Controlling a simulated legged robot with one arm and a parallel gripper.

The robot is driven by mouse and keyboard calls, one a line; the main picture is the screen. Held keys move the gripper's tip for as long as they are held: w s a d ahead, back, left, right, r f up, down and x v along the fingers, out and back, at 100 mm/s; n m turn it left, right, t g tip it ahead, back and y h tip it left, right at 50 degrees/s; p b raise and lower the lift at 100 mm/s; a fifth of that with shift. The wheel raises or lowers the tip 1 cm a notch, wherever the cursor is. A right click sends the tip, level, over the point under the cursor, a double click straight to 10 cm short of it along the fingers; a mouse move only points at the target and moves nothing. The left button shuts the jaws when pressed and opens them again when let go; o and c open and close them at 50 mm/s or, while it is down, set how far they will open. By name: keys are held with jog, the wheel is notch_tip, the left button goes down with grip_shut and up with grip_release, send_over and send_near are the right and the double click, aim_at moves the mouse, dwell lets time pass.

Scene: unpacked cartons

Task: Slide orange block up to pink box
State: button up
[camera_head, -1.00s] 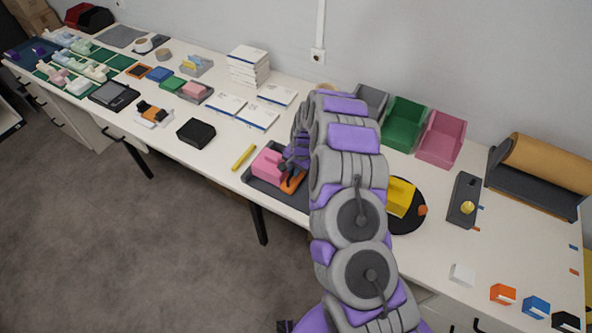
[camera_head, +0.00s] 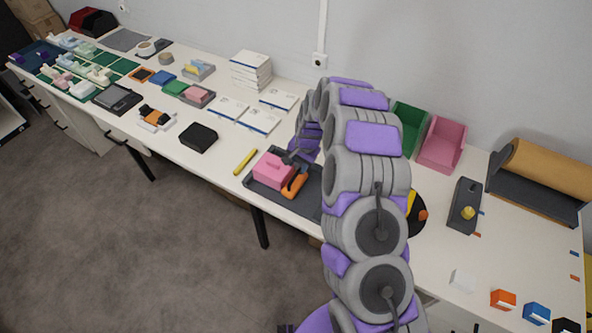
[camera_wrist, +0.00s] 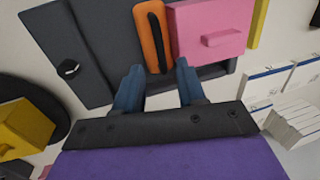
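The orange block (camera_head: 296,183), with a dark slot along its top, lies on a dark tray (camera_head: 312,199). It stands right beside the pink box (camera_head: 270,168), on its right. In the wrist view the orange block (camera_wrist: 143,38) and the pink box (camera_wrist: 208,22) sit side by side with no clear gap; I cannot tell if they touch. My gripper (camera_wrist: 158,68) is open and empty, its two blue-grey fingers spread near the orange block's near end. In the head view my gripper (camera_head: 299,157) is partly hidden by my arm.
A yellow bar (camera_head: 245,161) lies left of the tray. A black box (camera_head: 198,138) and white booklets (camera_head: 259,121) lie farther left. Green (camera_head: 409,124) and pink bins (camera_head: 441,145) stand at the back. A yellow block (camera_wrist: 23,128) sits to the left in the wrist view.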

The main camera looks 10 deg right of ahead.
notch_tip(320, 180, up, 10)
jog(key=s+d, duration=0.1)
jog(key=shift+d+r+p, duration=0.2)
jog(key=shift+d+p, duration=0.15)
jog(key=shift+p, duration=0.05)
jog(key=shift+s, duration=0.1)
jog(key=s+r+n+g+b, duration=0.1)
jog(key=s+r+n, duration=0.1)
jog(key=s+r, duration=0.55)
jog(key=s+r+n+b, duration=0.15)
jog(key=s+r, duration=0.25)
jog(key=s, duration=0.7)
jog(key=s+d+r+n+g+h, duration=0.1)
jog(key=s+d+n, duration=0.1)
jog(key=s, duration=1.1)
jog(key=s+d+r+n+g+b, duration=0.1)
jog(key=s+d, duration=0.1)
jog(key=s, duration=1.1)
jog(key=shift+s+r+n+h, duration=0.15)
jog(key=shift+s+n+h, duration=0.05)
jog(key=shift+n+h, duration=0.2)
